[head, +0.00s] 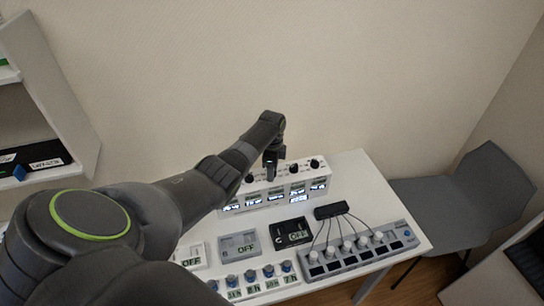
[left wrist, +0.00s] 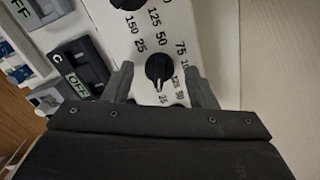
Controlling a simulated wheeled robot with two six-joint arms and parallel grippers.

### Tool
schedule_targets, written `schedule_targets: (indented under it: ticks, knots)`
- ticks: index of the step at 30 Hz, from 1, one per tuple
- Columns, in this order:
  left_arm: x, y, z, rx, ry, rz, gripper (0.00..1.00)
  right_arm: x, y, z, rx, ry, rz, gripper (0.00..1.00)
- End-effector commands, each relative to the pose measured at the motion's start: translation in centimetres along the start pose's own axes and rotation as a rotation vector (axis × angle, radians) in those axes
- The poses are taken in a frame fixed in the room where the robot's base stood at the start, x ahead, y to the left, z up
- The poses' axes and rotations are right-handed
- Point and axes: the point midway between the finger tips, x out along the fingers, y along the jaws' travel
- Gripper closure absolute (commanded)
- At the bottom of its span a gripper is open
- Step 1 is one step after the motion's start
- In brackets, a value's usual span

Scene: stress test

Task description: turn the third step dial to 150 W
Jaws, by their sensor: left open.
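A white box (head: 262,199) on the table carries a row of black step dials along its top and lit displays on its front. My left gripper (head: 273,163) points down over the middle of this row in the head view and hides the dial under it. In the left wrist view one black dial (left wrist: 159,68) sits between the two open fingers of my left gripper (left wrist: 161,84). Its white mark points toward the bottom of the picture, near a printed 25. Whether the fingers touch the dial, I cannot tell. My right gripper is not in view.
In front of the box stand a black switch module (head: 291,234), a grey OFF module (head: 238,246) and several blue knobs. A grey panel (head: 362,255) with white knobs and cables is at the right. Another black dial (left wrist: 130,4) is close by. A grey chair (head: 462,200) stands beyond the table.

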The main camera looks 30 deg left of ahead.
Motion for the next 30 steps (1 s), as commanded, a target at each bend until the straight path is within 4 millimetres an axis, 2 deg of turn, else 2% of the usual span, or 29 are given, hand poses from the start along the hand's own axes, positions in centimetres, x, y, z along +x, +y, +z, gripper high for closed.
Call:
schedule_targets:
  ticks: [8, 14, 24, 30]
  knots:
    - [-3.2, -0.1, 0.0, 0.002, 0.001, -0.005, 0.48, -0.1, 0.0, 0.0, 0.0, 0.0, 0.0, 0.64]
    - [-6.9, -0.2, 0.0, 0.001, 0.001, -0.007, 0.48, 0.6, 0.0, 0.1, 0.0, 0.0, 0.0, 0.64]
    - [-14.3, -0.1, 0.0, 0.001, 0.0, -0.007, 0.48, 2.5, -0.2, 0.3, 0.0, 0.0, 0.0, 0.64]
    - [-16.8, -0.1, 0.0, 0.0, 0.001, -0.004, 0.48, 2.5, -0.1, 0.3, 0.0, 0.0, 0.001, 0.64]
